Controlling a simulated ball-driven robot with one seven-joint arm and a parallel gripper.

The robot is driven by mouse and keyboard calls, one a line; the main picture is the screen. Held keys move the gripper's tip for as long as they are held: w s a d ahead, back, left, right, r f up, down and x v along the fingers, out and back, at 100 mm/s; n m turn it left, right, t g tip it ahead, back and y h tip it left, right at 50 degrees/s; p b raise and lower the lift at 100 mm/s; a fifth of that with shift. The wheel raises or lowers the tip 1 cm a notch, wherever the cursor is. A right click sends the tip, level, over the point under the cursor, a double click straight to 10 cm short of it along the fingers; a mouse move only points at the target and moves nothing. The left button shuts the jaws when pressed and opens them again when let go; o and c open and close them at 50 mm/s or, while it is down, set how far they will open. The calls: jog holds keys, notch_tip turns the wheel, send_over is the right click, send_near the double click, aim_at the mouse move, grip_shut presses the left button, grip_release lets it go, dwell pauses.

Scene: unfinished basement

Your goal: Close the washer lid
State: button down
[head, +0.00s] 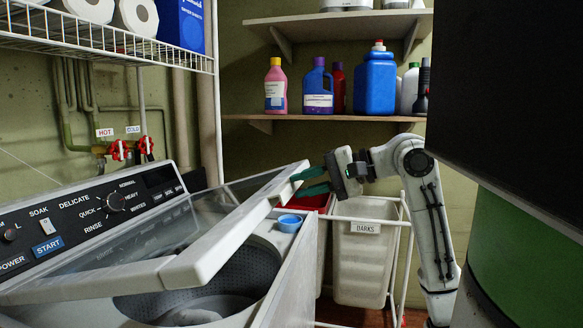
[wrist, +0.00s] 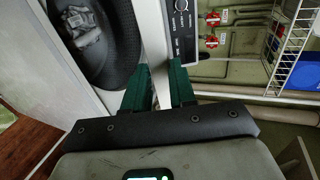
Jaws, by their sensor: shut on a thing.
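The washer (head: 292,265) stands at the left of the head view with its control panel at the back. Its lid (head: 232,232), a white frame around a clear pane, is partly raised and tilted above the drum opening. My gripper (head: 308,182) is at the lid's far right corner, with its green fingers on either side of the frame. In the wrist view my gripper (wrist: 158,88) is shut on the white lid edge (wrist: 155,45). The drum (wrist: 112,70) shows beside it, with a crumpled grey cloth (wrist: 82,32) inside.
A blue cap or cup (head: 290,223) sits on the washer's rim under the lid. A white hamper labelled DARKS (head: 365,262) stands right of the washer. Bottles fill a shelf (head: 330,118) behind. A wire rack (head: 100,38) hangs above the washer's panel.

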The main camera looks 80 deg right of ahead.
notch_tip(320, 180, down, 19)
jog(key=s+t+b, duration=0.2)
jog(key=t+b, duration=0.2)
jog(key=b, duration=0.4)
jog(key=shift+s+f+b, duration=0.15)
jog(key=shift+s+b, duration=0.15)
jog(key=shift+b, duration=0.1)
jog(key=c, duration=1.2)
grip_release()
jog(key=shift+f, duration=0.1)
jog(key=shift+c, duration=0.2)
jog(key=shift+o, duration=1.2)
jog(key=shift+r, duration=0.25)
jog(key=shift+s, duration=0.1)
